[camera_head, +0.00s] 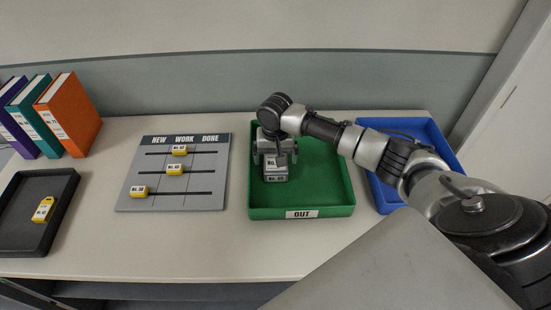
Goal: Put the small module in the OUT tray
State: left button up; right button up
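A small grey module (276,178) with white labels is inside the green OUT tray (301,204), toward its left side. Its label starts with "No."; the digits are hard to read. My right gripper (275,158) comes in from the right and points down over the tray. Its two fingers are on either side of the module's upper part. I cannot tell whether they touch it, or whether the module rests on the tray floor. My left gripper is not in view.
A blue tray (447,148) stands right of the green tray, partly behind my arm. A grey board (190,194) marked NEW, WORK, DONE bears yellow tags. A black tray (60,194) holds a yellow tag (43,209). Binders (71,114) stand at the left. The front table strip is clear.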

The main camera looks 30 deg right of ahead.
notch_tip(320, 180, up, 11)
jog(key=b, duration=0.1)
